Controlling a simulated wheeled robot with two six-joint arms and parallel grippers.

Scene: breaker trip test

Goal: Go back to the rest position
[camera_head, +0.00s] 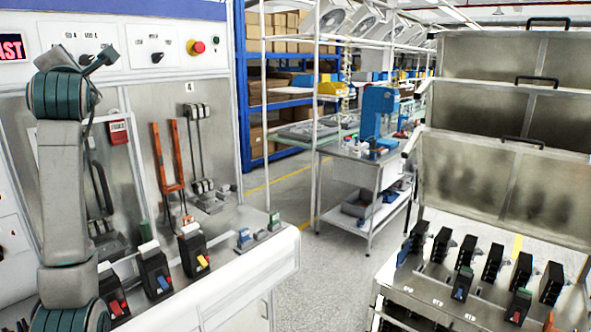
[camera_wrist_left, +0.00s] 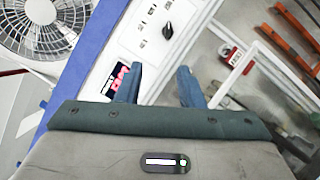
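My left arm (camera_head: 66,190) rises upright at the left of the head view, in front of the test panel. Its gripper is small and partly hidden at the top of the arm, before the upper panel strip. In the left wrist view the two blue fingers of my left gripper (camera_wrist_left: 158,86) stand apart with nothing between them. The gripper is open and empty, with the panel behind it. My right arm and gripper are not in view.
Black breakers (camera_head: 192,250) stand on the white bench ledge (camera_head: 232,268) below the panel. A metal rack (camera_head: 497,186) at right holds several more breakers (camera_head: 493,262). A red emergency button (camera_head: 197,47) is on the panel. The floor (camera_head: 310,275) between bench and rack is clear.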

